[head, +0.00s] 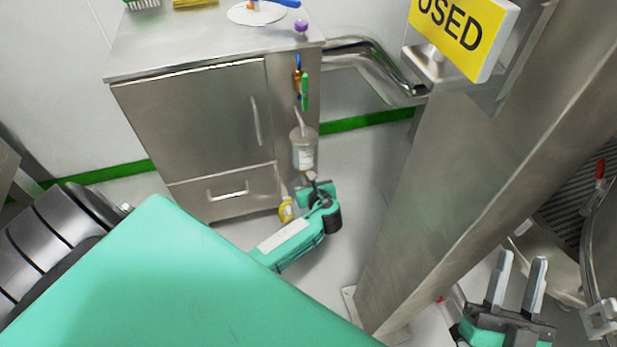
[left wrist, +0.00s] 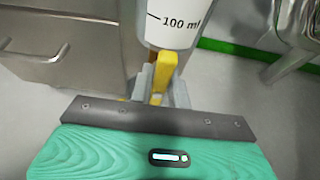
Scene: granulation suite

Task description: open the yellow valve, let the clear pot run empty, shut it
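The clear pot (head: 303,155) hangs upright at the right side of the steel cabinet. In the left wrist view its lower part (left wrist: 180,38) fills the top, with a "100 ml" mark; I cannot tell the liquid level. The yellow valve (head: 286,211) is below the pot. Its yellow handle (left wrist: 164,68) stands between the fingers of my left gripper (left wrist: 162,88), which look closed against it. In the head view the left gripper (head: 308,190) is just under the pot and partly hides the valve. My right gripper (head: 516,280) is open and empty at the lower right.
The steel cabinet (head: 190,125) stands directly left of the pot. Green and orange tools (head: 304,90) hang above it. A thick steel column (head: 470,190) with a yellow "USED" sign (head: 450,35) stands between my two grippers. The floor (head: 340,260) near the left gripper is clear.

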